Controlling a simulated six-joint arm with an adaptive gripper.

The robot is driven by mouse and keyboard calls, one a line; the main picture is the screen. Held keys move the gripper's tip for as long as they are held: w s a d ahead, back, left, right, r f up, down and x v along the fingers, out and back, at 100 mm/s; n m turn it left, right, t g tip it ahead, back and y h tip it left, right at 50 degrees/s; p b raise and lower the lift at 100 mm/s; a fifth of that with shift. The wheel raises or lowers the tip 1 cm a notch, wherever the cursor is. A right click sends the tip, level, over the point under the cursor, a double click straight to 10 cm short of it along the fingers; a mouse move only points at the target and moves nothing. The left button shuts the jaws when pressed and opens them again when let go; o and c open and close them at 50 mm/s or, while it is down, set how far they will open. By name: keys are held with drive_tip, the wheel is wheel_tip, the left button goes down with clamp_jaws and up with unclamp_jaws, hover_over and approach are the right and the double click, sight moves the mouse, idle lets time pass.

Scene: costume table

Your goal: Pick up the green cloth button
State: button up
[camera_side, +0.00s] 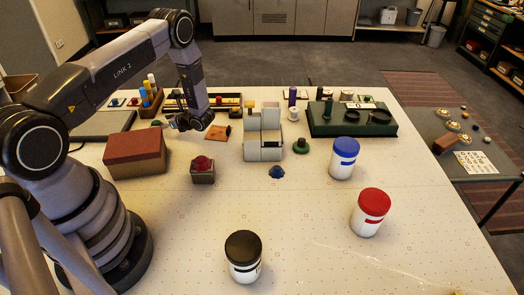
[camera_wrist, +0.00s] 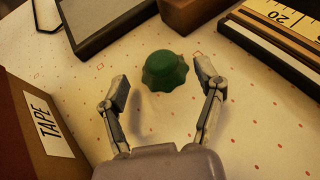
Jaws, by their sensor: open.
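A green cloth button (camera_wrist: 165,70) with a domed top and scalloped edge sits on the dotted white table in the wrist view. My gripper (camera_wrist: 163,84) is open, one finger to each side of the button and apart from it. In the side view my gripper (camera_side: 183,124) hangs above the table behind the reddish-brown box. A small green piece (camera_side: 157,122) near it appears to be the same button, partly hidden. Another green round piece (camera_side: 301,146) sits farther right, beside the grey block stand.
The reddish-brown box (camera_side: 136,153), labelled TAPE (camera_wrist: 45,122), is close on the left. A dark tray (camera_wrist: 105,22), a brown block (camera_wrist: 190,12) and a ruler (camera_wrist: 285,20) lie beyond the button. A red button on a block (camera_side: 203,168) and a blue button (camera_side: 277,172) stand nearer the front.

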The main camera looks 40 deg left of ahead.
drive_tip(key=shift+x, duration=1.3)
drive_tip(key=c, duration=1.1)
